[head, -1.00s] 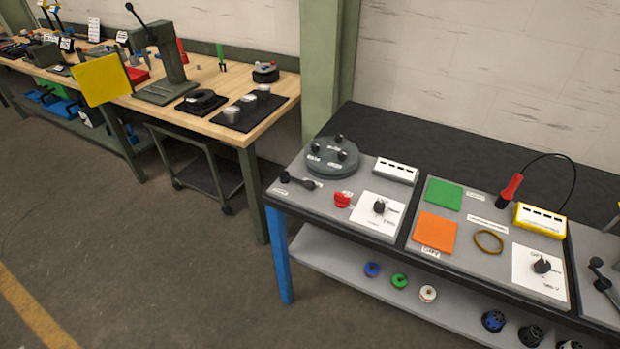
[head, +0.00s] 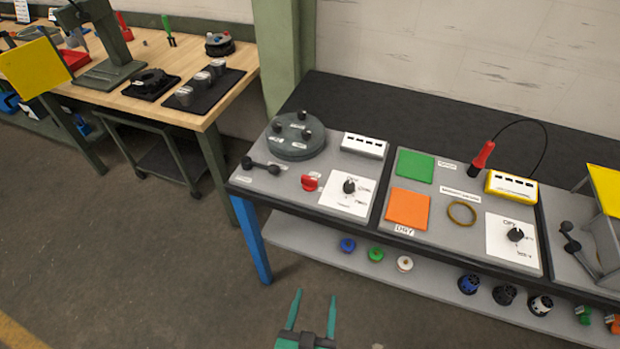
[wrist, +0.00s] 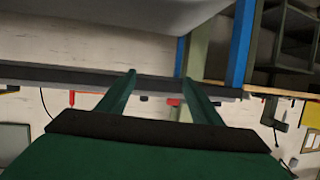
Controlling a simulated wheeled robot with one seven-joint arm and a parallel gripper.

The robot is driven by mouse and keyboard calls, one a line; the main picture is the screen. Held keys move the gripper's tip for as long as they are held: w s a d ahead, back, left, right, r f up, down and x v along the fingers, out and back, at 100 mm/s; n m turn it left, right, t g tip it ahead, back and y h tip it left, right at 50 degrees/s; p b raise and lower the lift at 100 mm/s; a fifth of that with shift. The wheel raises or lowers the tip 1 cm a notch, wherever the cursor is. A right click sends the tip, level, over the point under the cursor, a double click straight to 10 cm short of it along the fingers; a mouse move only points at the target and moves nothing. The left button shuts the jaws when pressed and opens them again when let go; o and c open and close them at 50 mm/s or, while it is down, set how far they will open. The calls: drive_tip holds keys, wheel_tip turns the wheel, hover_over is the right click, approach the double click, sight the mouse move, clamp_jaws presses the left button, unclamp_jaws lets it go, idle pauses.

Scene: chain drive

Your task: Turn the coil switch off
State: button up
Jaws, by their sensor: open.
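Two black rotary knobs on white plates show in the head view. The left knob (head: 349,186) is on the left panel, beside a red knob (head: 310,183) and below a round grey unit with black posts (head: 296,136). The right knob (head: 515,235) is on the middle panel. Their labels are too small to read surely, so I cannot tell which is the coil switch. My green gripper (head: 315,296) is open and empty, in front of the bench and apart from both knobs. Its two fingers also show in the wrist view (wrist: 160,77), spread apart.
The bench's front edge and lower shelf (head: 320,232) lie before my gripper. The middle panel holds a green pad (head: 415,166), an orange pad (head: 408,209), a brass ring (head: 461,213), and a red probe (head: 482,158) wired to a yellow box (head: 511,187). A wooden workbench (head: 150,100) stands left.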

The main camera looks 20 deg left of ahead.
drive_tip(key=w+a+r, duration=0.2)
drive_tip(key=w+a, duration=0.1)
drive_tip(key=w, duration=0.3)
drive_tip(key=w+a+r, duration=0.2)
drive_tip(key=w+a, duration=0.2)
drive_tip(key=w, duration=0.2)
drive_tip(key=m+h, duration=0.2)
approach(308, 180)
drive_tip(key=x, duration=1.1)
drive_tip(key=shift+n, duration=0.3)
drive_tip(key=c, duration=1.1)
